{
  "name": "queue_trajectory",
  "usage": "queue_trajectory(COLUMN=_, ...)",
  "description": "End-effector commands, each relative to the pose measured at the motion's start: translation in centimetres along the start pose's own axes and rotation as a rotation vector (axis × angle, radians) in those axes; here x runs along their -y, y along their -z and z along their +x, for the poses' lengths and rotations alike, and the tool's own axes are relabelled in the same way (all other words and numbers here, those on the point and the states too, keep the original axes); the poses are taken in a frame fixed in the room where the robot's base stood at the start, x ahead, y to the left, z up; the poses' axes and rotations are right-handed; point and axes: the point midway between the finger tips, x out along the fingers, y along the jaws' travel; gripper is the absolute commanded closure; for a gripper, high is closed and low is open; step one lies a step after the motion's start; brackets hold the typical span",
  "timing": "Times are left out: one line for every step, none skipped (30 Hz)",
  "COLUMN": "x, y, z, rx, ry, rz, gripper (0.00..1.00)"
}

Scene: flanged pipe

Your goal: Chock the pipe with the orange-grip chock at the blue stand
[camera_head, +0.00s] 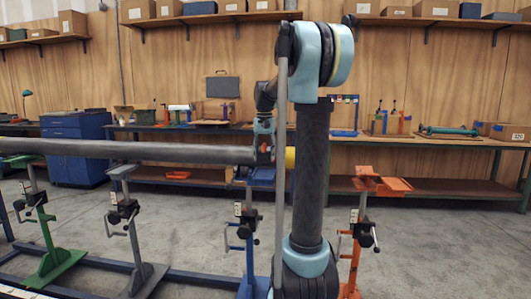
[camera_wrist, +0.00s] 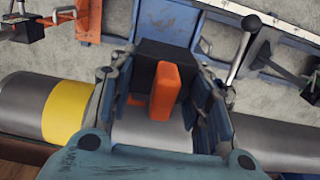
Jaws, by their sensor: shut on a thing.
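The long grey pipe (camera_head: 140,151) lies level across the stands, with a yellow band (camera_head: 290,158) near its right end. The band also shows in the wrist view (camera_wrist: 68,111). My gripper (camera_head: 264,128) is at the pipe beside the band, over the blue stand (camera_head: 249,232). In the wrist view its fingers are closed on a black chock (camera_wrist: 160,58) by its orange grip (camera_wrist: 161,92). The chock is at the pipe's side, by the blue stand's head (camera_wrist: 182,14). Whether it touches pipe or stand I cannot tell. My arm partly hides the pipe's right end.
An orange stand (camera_head: 356,235) with orange plates on top is right of my arm. A grey stand (camera_head: 136,225) and a green stand (camera_head: 50,230) are to the left. Workbenches (camera_head: 450,142) line the back wall. Open floor lies at the right.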

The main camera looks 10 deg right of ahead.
Motion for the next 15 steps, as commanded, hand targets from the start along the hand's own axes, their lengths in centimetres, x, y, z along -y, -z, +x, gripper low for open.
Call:
queue_trajectory(x=0.0, y=0.0, z=0.3, rx=0.0, ry=0.0, rz=0.0, gripper=0.85)
queue_trajectory(x=0.0, y=0.0, z=0.5, rx=0.0, ry=0.0, rz=0.0, gripper=0.85)
queue_trajectory(x=0.0, y=0.0, z=0.8, rx=0.0, ry=0.0, rz=0.0, gripper=0.85)
queue_trajectory(x=0.0, y=0.0, z=1.0, rx=0.0, ry=0.0, rz=0.0, gripper=0.85)
queue_trajectory(x=0.0, y=0.0, z=1.2, rx=0.0, ry=0.0, rz=0.0, gripper=0.85)
queue_trajectory(x=0.0, y=0.0, z=1.4, rx=0.0, ry=0.0, rz=0.0, gripper=0.85)
queue_trajectory(x=0.0, y=0.0, z=1.6, rx=0.0, ry=0.0, rz=0.0, gripper=0.85)
queue_trajectory(x=0.0, y=0.0, z=1.8, rx=0.0, ry=0.0, rz=0.0, gripper=0.85)
queue_trajectory(x=0.0, y=0.0, z=2.1, rx=0.0, ry=0.0, rz=0.0, gripper=0.85)
queue_trajectory(x=0.0, y=0.0, z=2.3, rx=0.0, ry=0.0, rz=0.0, gripper=0.85)
queue_trajectory(x=0.0, y=0.0, z=2.5, rx=0.0, ry=0.0, rz=0.0, gripper=0.85)
queue_trajectory(x=0.0, y=0.0, z=2.7, rx=0.0, ry=0.0, rz=0.0, gripper=0.85)
queue_trajectory(x=0.0, y=0.0, z=2.9, rx=0.0, ry=0.0, rz=0.0, gripper=0.85)
queue_trajectory(x=0.0, y=0.0, z=3.1, rx=0.0, ry=0.0, rz=0.0, gripper=0.85)
queue_trajectory(x=0.0, y=0.0, z=3.3, rx=0.0, ry=0.0, rz=0.0, gripper=0.85)
